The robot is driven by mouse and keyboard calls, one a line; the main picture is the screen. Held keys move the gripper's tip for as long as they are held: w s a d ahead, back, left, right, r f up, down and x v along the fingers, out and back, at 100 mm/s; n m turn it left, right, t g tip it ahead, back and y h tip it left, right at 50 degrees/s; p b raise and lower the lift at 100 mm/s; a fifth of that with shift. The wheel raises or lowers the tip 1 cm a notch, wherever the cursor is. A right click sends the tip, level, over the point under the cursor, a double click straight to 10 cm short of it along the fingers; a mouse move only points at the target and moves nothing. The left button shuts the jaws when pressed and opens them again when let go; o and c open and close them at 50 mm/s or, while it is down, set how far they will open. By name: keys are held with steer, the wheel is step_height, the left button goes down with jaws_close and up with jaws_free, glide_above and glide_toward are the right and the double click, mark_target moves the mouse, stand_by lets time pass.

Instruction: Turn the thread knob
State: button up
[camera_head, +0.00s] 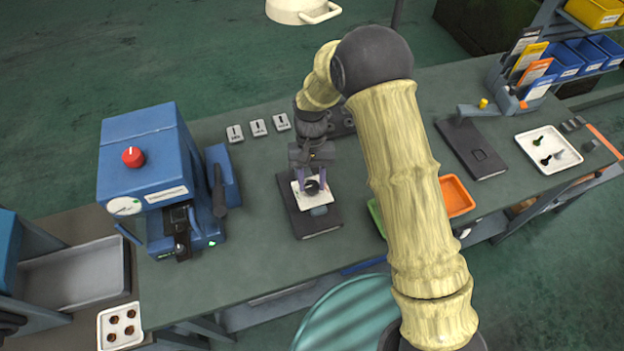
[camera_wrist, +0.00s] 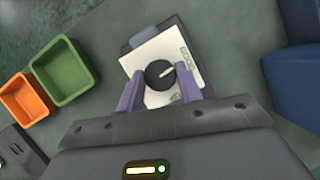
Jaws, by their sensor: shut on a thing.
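The thread knob, a round black knob (camera_head: 312,187) with a white mark, sits on a white panel (camera_head: 301,200) on a dark base plate on the bench. It also shows in the wrist view (camera_wrist: 159,75), where its white mark points up and to the right. My gripper (camera_head: 311,182) points down at the panel, its two purple fingers on either side of the knob. In the wrist view my gripper (camera_wrist: 161,78) is shut on the knob. The sides of the knob at the fingers are partly hidden.
Green (camera_wrist: 65,72) and orange (camera_wrist: 25,98) bins stand close by. A white tray (camera_head: 530,140) lies at far right.

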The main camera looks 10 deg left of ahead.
steer(key=shift+w, duration=0.1)
steer(key=o, duration=1)
steer(key=b+v, duration=0.3)
steer(key=v, duration=1.4)
steer(key=shift+r+b, duration=0.25)
steer(key=shift+b, duration=0.05)
